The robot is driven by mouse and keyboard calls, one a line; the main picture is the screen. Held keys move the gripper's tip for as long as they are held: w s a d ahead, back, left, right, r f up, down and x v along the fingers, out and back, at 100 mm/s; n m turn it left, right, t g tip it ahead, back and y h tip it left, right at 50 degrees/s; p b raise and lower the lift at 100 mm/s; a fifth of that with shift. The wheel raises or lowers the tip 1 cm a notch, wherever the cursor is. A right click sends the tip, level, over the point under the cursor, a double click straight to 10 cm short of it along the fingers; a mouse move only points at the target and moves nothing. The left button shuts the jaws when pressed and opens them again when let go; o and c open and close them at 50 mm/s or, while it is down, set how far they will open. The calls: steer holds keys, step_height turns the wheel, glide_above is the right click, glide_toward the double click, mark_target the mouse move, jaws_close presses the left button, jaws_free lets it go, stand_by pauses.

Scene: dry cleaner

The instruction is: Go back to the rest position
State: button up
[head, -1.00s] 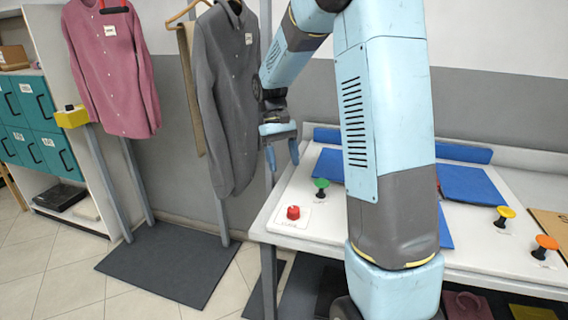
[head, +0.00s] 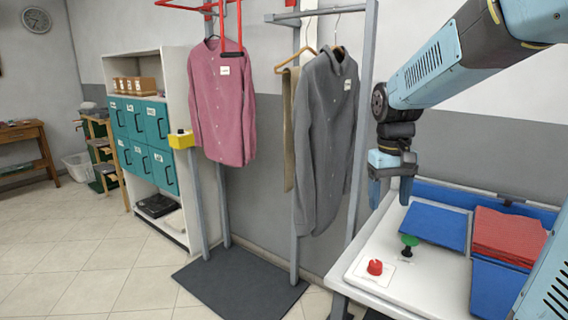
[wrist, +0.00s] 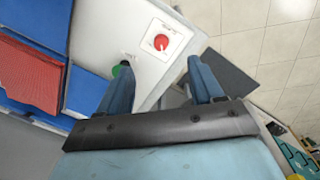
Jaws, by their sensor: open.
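My gripper (head: 391,190) hangs over the left end of the white work table, fingers pointing down. It is open and empty, with its two blue fingers apart in the wrist view (wrist: 160,88). My arm reaches in from the upper right of the head view. The gripper appears clear of both.
Blue pads and a folded red cloth (head: 508,234) lie on the table. A pink shirt (head: 222,105) and a grey shirt (head: 325,140) hang on rails left of my gripper. Teal lockers (head: 150,135) stand further left. The tiled floor (head: 90,255) at left is open.

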steer(key=s+r+t, duration=0.1)
steer(key=s+t, duration=0.2)
steer(key=s, duration=0.4)
steer(key=s+r+m+t, duration=0.1)
steer(key=s+r+t, duration=0.1)
steer(key=s, duration=0.6)
steer(key=shift+r+t+y, duration=0.2)
steer(key=shift+t+y, duration=0.1)
steer(key=shift+t, duration=0.1)
steer(key=shift+a, duration=0.1)
